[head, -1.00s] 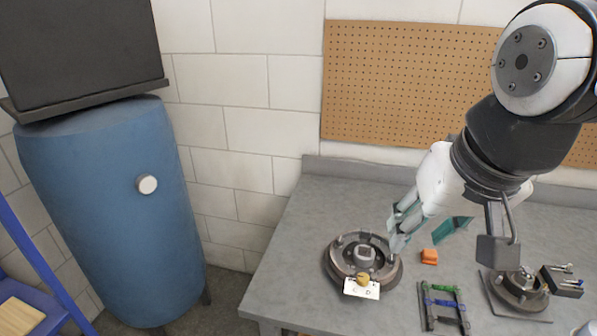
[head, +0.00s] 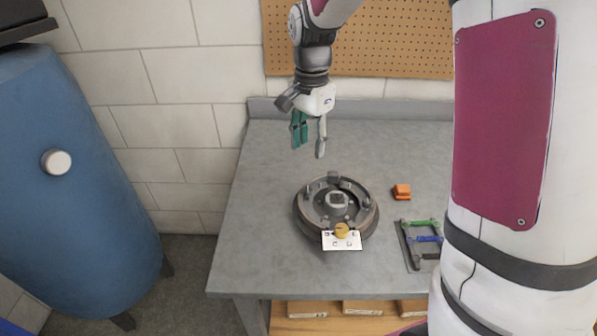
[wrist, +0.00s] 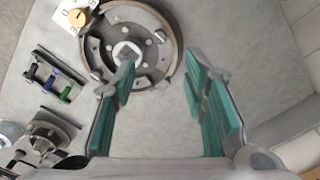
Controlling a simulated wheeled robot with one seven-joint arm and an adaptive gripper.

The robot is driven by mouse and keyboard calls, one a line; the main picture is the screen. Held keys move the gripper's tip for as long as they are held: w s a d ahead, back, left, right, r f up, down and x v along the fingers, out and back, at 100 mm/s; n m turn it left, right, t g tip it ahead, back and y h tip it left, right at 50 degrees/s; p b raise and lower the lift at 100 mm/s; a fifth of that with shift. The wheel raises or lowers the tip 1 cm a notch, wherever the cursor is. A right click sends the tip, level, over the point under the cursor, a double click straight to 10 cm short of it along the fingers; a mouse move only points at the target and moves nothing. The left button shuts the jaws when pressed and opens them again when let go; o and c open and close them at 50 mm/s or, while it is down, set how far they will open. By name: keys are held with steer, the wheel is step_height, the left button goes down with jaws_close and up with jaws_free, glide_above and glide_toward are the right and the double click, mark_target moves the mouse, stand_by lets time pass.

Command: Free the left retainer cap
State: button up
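A round brake assembly (head: 313,222) lies on the grey workbench, with a square pale hub (head: 338,200) at its centre and small posts and blocks around its ring. I cannot tell which small part is the left retainer cap. A white card with a yellow knob (head: 341,231) sits at its front edge. My gripper (head: 308,150) hangs above the bench behind the assembly, fingers down, open and empty. In the wrist view the teal-padded fingers (wrist: 168,105) are wide apart, and the assembly (wrist: 172,60) lies below, beyond the left finger.
An orange block (head: 402,191) lies right of the assembly. A dark rack with green and blue bars (head: 421,240) is in front of it. A second hub part (wrist: 48,135) shows in the wrist view. The bench's left side is clear. A blue tank (head: 70,190) stands left.

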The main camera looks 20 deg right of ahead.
mark_target(308, 189)
step_height(308, 189, down, 14)
steer(key=shift+r+p, duration=0.15)
steer(key=shift+p, duration=0.2)
jaws_close()
stand_by(0.3)
